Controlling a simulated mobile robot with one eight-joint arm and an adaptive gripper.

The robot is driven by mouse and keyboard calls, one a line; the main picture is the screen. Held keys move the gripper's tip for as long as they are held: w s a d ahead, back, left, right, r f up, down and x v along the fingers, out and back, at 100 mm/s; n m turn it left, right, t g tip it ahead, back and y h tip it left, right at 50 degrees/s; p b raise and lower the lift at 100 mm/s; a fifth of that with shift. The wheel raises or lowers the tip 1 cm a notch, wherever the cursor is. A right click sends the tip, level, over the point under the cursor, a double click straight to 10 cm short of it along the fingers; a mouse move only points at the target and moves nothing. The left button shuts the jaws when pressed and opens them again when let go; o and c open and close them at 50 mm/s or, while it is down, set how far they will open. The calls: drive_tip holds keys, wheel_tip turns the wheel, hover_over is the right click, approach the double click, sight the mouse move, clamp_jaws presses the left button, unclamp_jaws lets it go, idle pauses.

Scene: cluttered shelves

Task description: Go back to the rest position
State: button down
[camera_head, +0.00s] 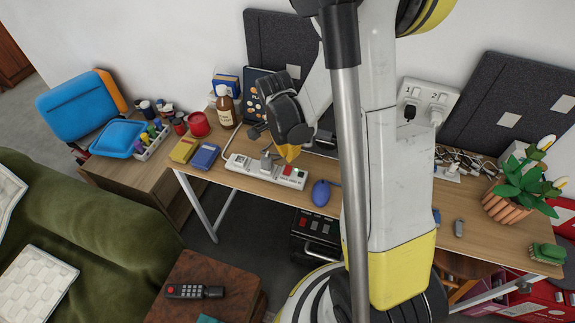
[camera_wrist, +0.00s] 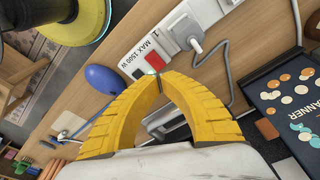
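My gripper (camera_head: 288,153) hangs over the desk (camera_head: 236,180), above the white power strip (camera_head: 258,172), in the head view. In the wrist view its two yellow fingers (camera_wrist: 159,77) arch together and meet at the tips, with nothing visible between them. The power strip also shows in the wrist view (camera_wrist: 143,58), behind the fingertips, with a grey plug (camera_wrist: 188,36) and cable in it. I cannot tell how far the tips are above the strip.
A blue mouse (camera_head: 321,193) lies right of the strip. Blue (camera_head: 205,156) and yellow (camera_head: 184,149) boxes lie to its left, near a brown bottle (camera_head: 225,107). A potted plant (camera_head: 507,200) stands at the right. A green sofa (camera_head: 100,235) and a small table (camera_head: 205,270) are in front.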

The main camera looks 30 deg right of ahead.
drive_tip(key=shift+r+p, duration=0.45)
drive_tip(key=shift+r, duration=0.5)
drive_tip(key=s+a+r+n+t, duration=0.2)
drive_tip(key=s+a+r+n, duration=0.1)
drive_tip(key=a+r+n, duration=0.1)
drive_tip(key=s+a+r+n+t+y, duration=0.1)
drive_tip(key=s+a+r+n+t, duration=0.1)
drive_tip(key=s+a+r+n, duration=0.2)
drive_tip(key=s+a+r+n+t, duration=0.3)
drive_tip(key=a+r+n, duration=0.2)
drive_tip(key=r+n, duration=0.3)
wheel_tip(320, 180, up, 4)
drive_tip(key=shift+s+a+f+y, duration=0.15)
drive_tip(key=shift+s+y, duration=0.25)
